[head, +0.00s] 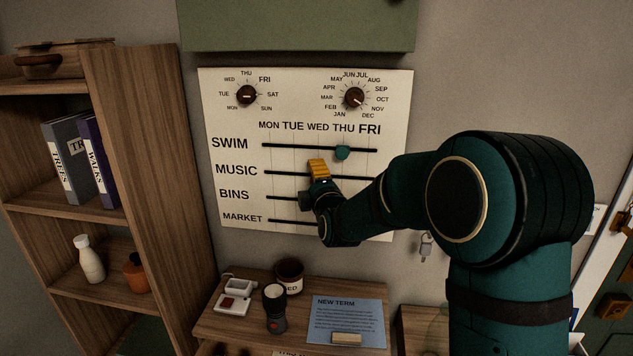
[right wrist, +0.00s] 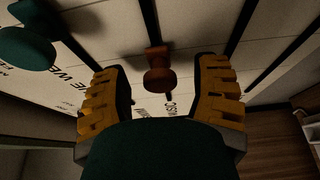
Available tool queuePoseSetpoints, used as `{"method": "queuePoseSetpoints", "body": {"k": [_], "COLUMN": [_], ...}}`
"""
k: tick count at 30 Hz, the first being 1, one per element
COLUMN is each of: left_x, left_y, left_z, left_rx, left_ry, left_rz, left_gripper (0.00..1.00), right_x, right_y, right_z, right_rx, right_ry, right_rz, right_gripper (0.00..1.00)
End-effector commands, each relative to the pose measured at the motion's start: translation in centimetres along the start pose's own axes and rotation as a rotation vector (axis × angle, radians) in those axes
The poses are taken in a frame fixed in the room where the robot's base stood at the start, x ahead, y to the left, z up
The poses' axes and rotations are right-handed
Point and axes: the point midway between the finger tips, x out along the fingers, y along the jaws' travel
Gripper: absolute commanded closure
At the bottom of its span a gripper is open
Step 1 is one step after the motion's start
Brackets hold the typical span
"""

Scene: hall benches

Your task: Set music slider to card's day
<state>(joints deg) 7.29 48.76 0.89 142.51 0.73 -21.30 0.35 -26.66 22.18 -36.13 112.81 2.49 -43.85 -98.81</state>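The cream wall board (head: 225,95) has slots labelled SWIM, MUSIC, BINS and MARKET under day columns MON to FRI. In the head view my right gripper (head: 318,168) is at the MUSIC slot (head: 284,173), around the WED column, and hides any knob there. In the right wrist view a red-brown slider knob (right wrist: 159,80) sits between the fingers of my open right gripper (right wrist: 160,70), with gaps on both sides. The blue NEW TERM card (head: 328,318) lies on the desk; its small text is unreadable. My left gripper is not in view.
The teal SWIM knob (head: 342,153) is near THU, close above my gripper; a teal knob (right wrist: 27,48) also shows in the right wrist view. Two dials (head: 246,95) (head: 354,98) are above. The desk (head: 225,338) holds a flashlight (head: 274,308) and a pot (head: 289,275).

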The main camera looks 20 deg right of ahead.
Motion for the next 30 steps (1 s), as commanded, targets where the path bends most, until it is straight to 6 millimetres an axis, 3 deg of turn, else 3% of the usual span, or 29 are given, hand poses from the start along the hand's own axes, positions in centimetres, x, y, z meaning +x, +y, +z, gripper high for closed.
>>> {"method": "queuePoseSetpoints", "body": {"k": [8, 21, 30], "left_x": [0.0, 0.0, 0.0], "left_y": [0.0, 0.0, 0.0], "left_z": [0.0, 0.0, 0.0], "left_rx": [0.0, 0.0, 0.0], "left_ry": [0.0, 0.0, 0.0], "left_rz": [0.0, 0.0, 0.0], "left_gripper": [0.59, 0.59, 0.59], "right_x": [-0.8, -9.1, -11.9], "right_y": [0.1, 0.1, 0.0], "right_z": [0.0, 0.0, 0.0], "right_rx": [0.0, 0.004, 0.001], "right_ry": [0.001, 0.001, 0.0], "right_rz": [0.0, 0.0, 0.0], "right_gripper": [0.39, 0.39, 0.39]}}
